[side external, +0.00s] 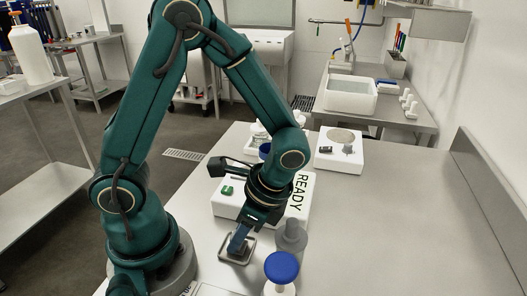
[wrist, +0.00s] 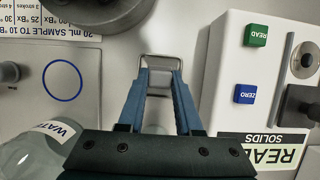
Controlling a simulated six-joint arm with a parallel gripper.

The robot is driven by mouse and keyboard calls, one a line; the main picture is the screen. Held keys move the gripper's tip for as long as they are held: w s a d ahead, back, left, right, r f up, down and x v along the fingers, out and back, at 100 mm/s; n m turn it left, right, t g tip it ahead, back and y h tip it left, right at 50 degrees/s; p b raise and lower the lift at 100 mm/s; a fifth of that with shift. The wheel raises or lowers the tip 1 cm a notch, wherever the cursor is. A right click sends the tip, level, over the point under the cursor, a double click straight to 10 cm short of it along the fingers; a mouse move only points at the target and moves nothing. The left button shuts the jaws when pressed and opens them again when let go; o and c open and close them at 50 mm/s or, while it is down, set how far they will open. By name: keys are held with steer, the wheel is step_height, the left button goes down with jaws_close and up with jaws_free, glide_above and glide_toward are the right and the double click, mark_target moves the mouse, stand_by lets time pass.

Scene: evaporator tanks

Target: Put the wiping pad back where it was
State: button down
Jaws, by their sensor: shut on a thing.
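My gripper (side external: 236,247) points down at a small metal tray (side external: 247,258) on the bench, left of a grey round-based object. In the wrist view its two blue fingers (wrist: 161,78) are shut on a pale pad (wrist: 160,91), seen only in part between them. The tray's rim (wrist: 161,56) shows just beyond the fingertips. The pad is at or just above the tray; I cannot tell whether it touches the tray floor. In the side view the fingers largely hide the pad.
A white instrument marked READY (side external: 301,194) stands close behind my gripper, with green (wrist: 257,35) and blue (wrist: 245,93) buttons. A blue-topped object (side external: 281,267) and a grey object (side external: 290,236) stand close by. A clear WATER bottle (wrist: 35,153) is at lower left. The right bench is clear.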

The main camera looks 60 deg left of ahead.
mark_target(244, 248)
steer(key=c, duration=0.6)
jaws_free()
steer(key=shift+f, duration=0.1)
steer(key=r+n+t+h, duration=0.1)
steer(key=r+n+t, duration=0.2)
steer(key=r, duration=0.1)
steer(key=r+n+t+h, duration=0.1)
steer(key=r+n+t, duration=0.2)
steer(key=r, duration=0.2)
steer(key=r+n+t+h, duration=0.1)
steer(key=r+n+t, duration=0.1)
steer(key=r, duration=0.3)
steer(key=shift+w+d+r+n+t, duration=0.1)
steer(key=shift+w+d+n+t, duration=0.15)
steer(key=shift+d+n+t, duration=0.2)
